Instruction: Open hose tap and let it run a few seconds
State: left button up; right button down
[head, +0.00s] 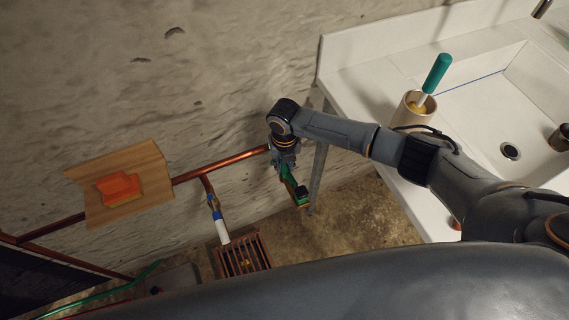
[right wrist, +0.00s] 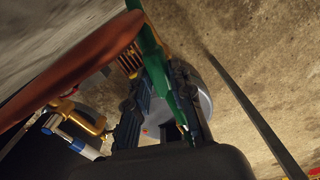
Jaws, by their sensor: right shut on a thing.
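My right gripper (head: 287,163) is low beside the wall, near the right end of a copper pipe (head: 235,160). It is shut on a long green piece (head: 291,180), which also runs between the fingers in the right wrist view (right wrist: 162,75). Whether this piece is fixed to the pipe I cannot tell. A brass tap fitting (head: 212,204) with a blue collar and white spout (head: 222,232) hangs from a branch of the pipe, left of my gripper. It also shows in the right wrist view (right wrist: 82,117). No running water can be made out. My left gripper is out of view.
A slatted reddish-brown grate (head: 259,246) lies below the white spout. A wooden board with an orange block (head: 120,188) is on the wall at left. A white sink (head: 480,115) stands at right, with a teal-handled brush (head: 436,72) in a cup. A green hose (head: 115,284) lies at lower left.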

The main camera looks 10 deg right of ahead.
aim_at(284, 167)
dwell(0.3)
jog(key=c, duration=1.2)
grip_release()
jog(key=shift+o, duration=0.2)
notch_tip(284, 167, up, 12)
